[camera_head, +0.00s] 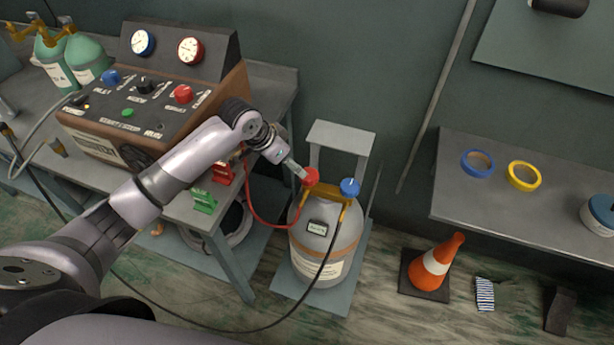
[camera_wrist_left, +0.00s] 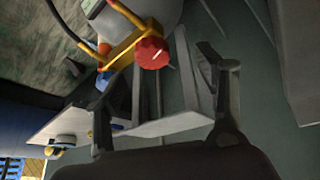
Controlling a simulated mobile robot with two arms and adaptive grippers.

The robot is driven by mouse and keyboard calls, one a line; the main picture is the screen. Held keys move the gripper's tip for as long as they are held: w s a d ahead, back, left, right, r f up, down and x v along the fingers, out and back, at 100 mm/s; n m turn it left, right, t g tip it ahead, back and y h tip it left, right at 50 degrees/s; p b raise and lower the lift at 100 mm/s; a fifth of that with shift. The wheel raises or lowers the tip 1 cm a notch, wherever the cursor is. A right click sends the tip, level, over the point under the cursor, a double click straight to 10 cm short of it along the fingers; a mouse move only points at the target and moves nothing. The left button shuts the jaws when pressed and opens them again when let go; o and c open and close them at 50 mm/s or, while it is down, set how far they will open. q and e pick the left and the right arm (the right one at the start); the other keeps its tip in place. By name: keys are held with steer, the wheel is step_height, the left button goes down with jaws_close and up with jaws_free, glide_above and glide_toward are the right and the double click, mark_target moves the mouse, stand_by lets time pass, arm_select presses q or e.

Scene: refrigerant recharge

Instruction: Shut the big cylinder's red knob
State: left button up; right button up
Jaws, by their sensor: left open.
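The big cylinder (camera_head: 322,262) is grey with an orange band and stands upright on a grey base plate. Its red knob (camera_head: 311,178) sits at the upper left of a yellow valve bracket (camera_head: 325,194), opposite a blue knob (camera_head: 350,187). My left gripper (camera_head: 297,169) is right at the red knob's upper left. In the left wrist view its two fingers are spread, and the red knob (camera_wrist_left: 152,53) shows between and beyond them. Contact cannot be told. The blue knob (camera_wrist_left: 103,80) is partly hidden near one finger. My right gripper is not in view.
A red hose (camera_head: 254,211) and a black hose (camera_head: 330,245) run from the cylinder's valves. A bench with a gauge machine (camera_head: 150,110) stands at left. A cone (camera_head: 437,262) and a shelf with tape rolls (camera_head: 523,175) are at right.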

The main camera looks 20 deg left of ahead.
arm_select(q)
step_height(320, 180, up, 9)
steer(key=m+g, duration=0.1)
steer(key=m, duration=0.1)
glide_above(309, 174)
steer(key=s+a, duration=0.5)
steer(key=x, duration=1.6)
steer(key=shift+d+f+b, duration=0.2)
steer(key=shift+f+b, duration=0.05)
steer(key=shift+b, duration=0.1)
steer(key=shift+c, duration=0.4)
steer(key=c, duration=1.1)
